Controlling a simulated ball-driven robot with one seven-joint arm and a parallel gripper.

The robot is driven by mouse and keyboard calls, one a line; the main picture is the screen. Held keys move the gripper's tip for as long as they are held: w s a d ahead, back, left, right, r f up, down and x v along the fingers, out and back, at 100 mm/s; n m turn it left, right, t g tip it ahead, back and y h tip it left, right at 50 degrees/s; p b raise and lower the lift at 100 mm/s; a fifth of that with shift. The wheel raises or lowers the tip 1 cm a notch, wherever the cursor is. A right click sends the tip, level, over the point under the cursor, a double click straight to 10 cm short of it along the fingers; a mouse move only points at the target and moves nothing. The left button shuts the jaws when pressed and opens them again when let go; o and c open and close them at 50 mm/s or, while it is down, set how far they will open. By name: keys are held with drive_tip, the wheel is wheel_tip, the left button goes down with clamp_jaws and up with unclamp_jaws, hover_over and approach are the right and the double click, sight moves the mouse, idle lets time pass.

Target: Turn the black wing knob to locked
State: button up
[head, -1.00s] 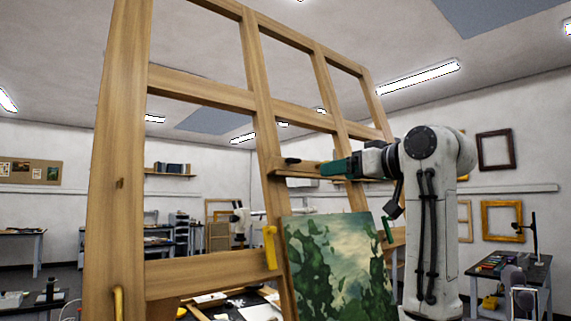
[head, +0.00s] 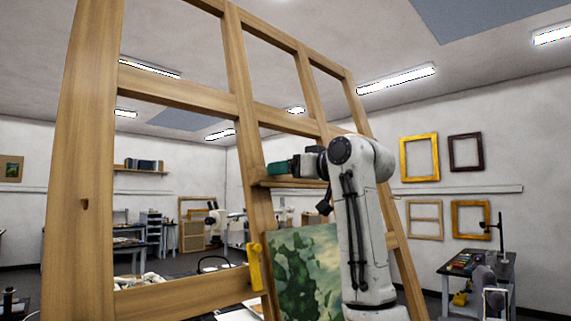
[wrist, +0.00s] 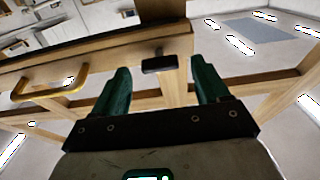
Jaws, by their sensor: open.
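The black wing knob (wrist: 159,64) shows in the wrist view on the wooden crossbar (wrist: 112,50) of the easel, its wing lying roughly crosswise. My gripper (wrist: 161,72) is open, with one green finger on each side of the knob and visible gaps to both. The knob looks slightly beyond the fingertips; the exact depth is hard to tell. In the head view my gripper (head: 278,168) is at the easel's short ledge (head: 290,182), and the knob is hidden behind it.
A large wooden easel frame (head: 88,150) fills the left and middle. A green painting (head: 290,270) leans below my arm. A yellow handle (head: 255,266) sticks out of the frame, and another yellow handle (wrist: 50,88) shows in the wrist view. A table (head: 480,270) stands at right.

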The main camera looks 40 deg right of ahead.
drive_tip(key=shift+w, duration=0.7)
drive_tip(key=shift+c, duration=0.3)
drive_tip(key=c, duration=1)
